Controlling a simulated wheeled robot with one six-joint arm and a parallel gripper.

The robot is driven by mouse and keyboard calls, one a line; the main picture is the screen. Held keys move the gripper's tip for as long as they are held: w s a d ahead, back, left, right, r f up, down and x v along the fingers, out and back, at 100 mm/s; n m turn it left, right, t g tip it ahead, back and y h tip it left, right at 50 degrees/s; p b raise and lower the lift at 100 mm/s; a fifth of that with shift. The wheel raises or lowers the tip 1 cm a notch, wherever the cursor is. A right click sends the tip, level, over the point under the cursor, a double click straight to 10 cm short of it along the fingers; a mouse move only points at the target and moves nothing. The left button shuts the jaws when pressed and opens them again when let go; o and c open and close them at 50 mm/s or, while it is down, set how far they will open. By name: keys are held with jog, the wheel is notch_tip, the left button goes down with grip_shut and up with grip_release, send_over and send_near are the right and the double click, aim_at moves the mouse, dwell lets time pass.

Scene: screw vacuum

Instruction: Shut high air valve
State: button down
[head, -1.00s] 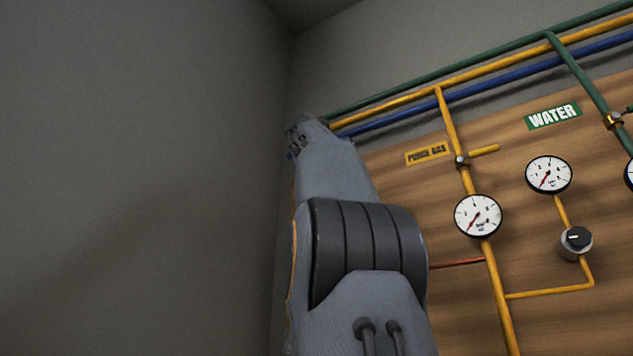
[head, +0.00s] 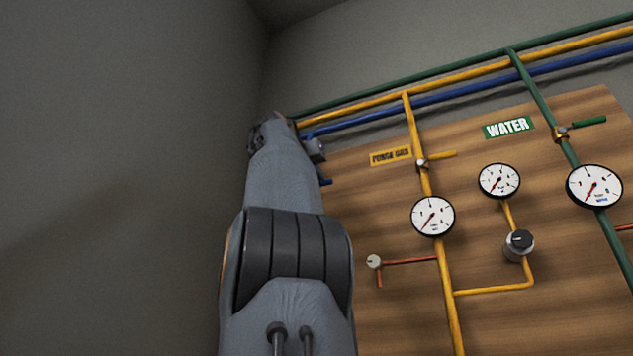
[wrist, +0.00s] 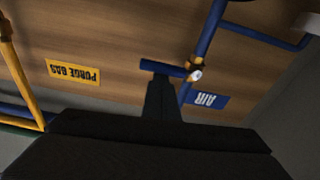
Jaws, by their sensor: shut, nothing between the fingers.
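The air valve shows in the wrist view, which is upside down. Its blue handle (wrist: 163,68) sticks out sideways, across the blue pipe (wrist: 208,35), from a small metal valve body (wrist: 195,75). The blue AIR label (wrist: 208,100) is beside it. My gripper (wrist: 159,78) is shut and empty, its black fingertips overlapping the handle in the picture; I cannot tell if they touch it. In the head view my arm hides the gripper and most of the air line; only a small blue piece (head: 325,181) shows beside the arm.
The green water valve handle (head: 590,121) is farther right. A grey wall (head: 120,150) stands close on the left.

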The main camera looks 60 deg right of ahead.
notch_tip(320, 180, up, 4)
jog(key=p, duration=0.5)
jog(key=a+f+b, duration=0.1)
jog(key=a+b, duration=0.4)
jog(key=a, duration=0.4)
jog(key=shift+s+f, duration=0.25)
jog(key=shift+s, duration=0.2)
